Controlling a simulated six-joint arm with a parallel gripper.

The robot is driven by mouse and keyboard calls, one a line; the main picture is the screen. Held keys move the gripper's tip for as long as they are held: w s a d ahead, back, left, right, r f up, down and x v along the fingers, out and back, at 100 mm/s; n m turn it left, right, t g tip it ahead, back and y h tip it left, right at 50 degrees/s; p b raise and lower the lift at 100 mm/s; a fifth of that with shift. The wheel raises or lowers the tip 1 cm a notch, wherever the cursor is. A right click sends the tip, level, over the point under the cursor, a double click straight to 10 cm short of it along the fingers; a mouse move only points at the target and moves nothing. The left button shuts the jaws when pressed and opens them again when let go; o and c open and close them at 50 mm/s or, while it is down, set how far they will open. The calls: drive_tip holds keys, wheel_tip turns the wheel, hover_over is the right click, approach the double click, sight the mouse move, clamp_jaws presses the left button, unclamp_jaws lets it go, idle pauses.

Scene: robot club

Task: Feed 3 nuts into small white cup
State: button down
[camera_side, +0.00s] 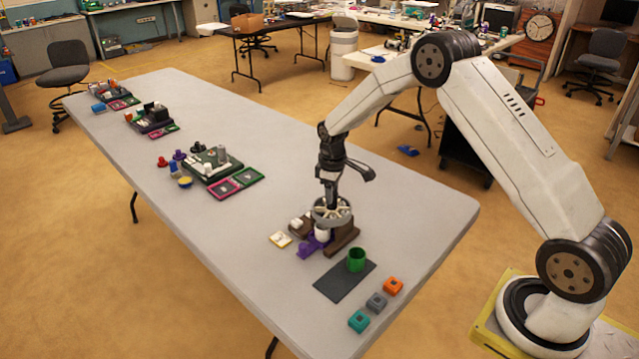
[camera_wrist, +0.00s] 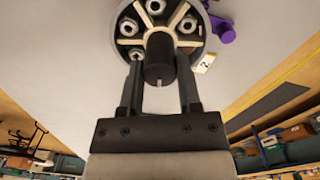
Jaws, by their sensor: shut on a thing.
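A round dispenser wheel (camera_side: 332,212) with pale spokes stands on a brown base (camera_side: 344,238) near the right end of the table. In the wrist view the wheel (camera_wrist: 117,36) has several metal nuts (camera_wrist: 128,27) in its compartments. My gripper (camera_side: 331,201) is above the wheel's middle. In the wrist view my gripper (camera_wrist: 160,82) is shut on the black upright knob (camera_wrist: 160,62) at the hub, one finger on each side. The small white cup (camera_side: 322,234) stands low in front of the wheel, its top partly hidden. Whether it holds nuts cannot be seen.
A purple part (camera_side: 309,248) and a small number card (camera_side: 280,239) lie beside the base. A green cup (camera_side: 356,259) stands on a dark mat (camera_side: 338,284). Orange (camera_side: 393,286), grey (camera_side: 376,302) and teal (camera_side: 358,321) blocks sit near the table edge.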

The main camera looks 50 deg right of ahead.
drive_tip(key=m, duration=0.4)
drive_tip(key=shift+m, duration=2.2)
drive_tip(key=shift+c, duration=1.4)
unclamp_jaws()
drive_tip(key=shift+r, duration=3.9)
